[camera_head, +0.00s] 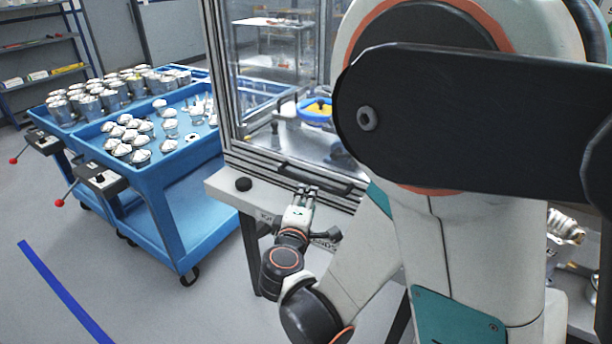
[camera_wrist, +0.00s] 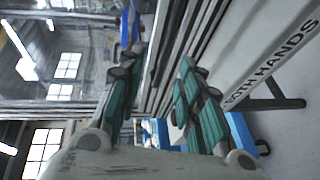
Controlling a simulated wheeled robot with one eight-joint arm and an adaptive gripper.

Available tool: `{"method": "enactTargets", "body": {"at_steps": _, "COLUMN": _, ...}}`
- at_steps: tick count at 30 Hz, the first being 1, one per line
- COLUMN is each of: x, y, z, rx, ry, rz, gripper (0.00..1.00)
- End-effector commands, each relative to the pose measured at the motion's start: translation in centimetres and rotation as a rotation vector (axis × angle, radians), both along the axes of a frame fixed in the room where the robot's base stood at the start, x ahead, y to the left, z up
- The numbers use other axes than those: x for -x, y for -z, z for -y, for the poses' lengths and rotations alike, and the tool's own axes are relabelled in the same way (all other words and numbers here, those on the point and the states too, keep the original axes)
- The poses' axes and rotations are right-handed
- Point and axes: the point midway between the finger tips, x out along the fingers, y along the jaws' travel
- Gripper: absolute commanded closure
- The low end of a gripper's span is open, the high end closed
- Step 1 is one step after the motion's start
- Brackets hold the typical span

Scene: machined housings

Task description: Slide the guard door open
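The guard door (camera_head: 275,115) is a clear panel in a metal frame on the front of the machine enclosure. A long dark handle (camera_head: 318,178) runs along its lower edge. My gripper (camera_head: 309,188) is at the handle, just in front of its middle. In the wrist view my gripper (camera_wrist: 158,66) has its two green-padded fingers spread apart. The door's metal rails and a dark bar (camera_wrist: 153,72) run between and beyond the fingertips. I cannot tell whether a finger touches the handle. The door's right part is hidden behind my arm.
A white ledge (camera_head: 222,190) with a black round button (camera_head: 243,184) lies below the door. Blue carts (camera_head: 160,178) carrying several metal parts stand to the left. A blue-and-yellow round item (camera_head: 318,110) is inside the enclosure. Open floor lies at the lower left.

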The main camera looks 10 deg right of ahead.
Motion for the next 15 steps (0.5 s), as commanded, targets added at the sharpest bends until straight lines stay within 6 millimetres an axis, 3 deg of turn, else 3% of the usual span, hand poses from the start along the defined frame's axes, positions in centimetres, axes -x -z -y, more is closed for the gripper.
{"method": "enactTargets", "body": {"at_steps": 3, "x": 0.2, "y": 1.0, "z": -1.4, "rx": 0.01, "ry": -0.028, "rz": -0.005, "gripper": 0.67}}
{"method": "enactTargets", "body": {"at_steps": 7, "x": -0.5, "y": 1.2, "z": -1.3, "rx": 0.012, "ry": -0.029, "rz": -0.005, "gripper": 0.67}}
{"method": "enactTargets", "body": {"at_steps": 15, "x": -4.9, "y": 2.2, "z": 0.4, "rx": 0.01, "ry": -0.026, "rz": -0.005, "gripper": 0.67}}
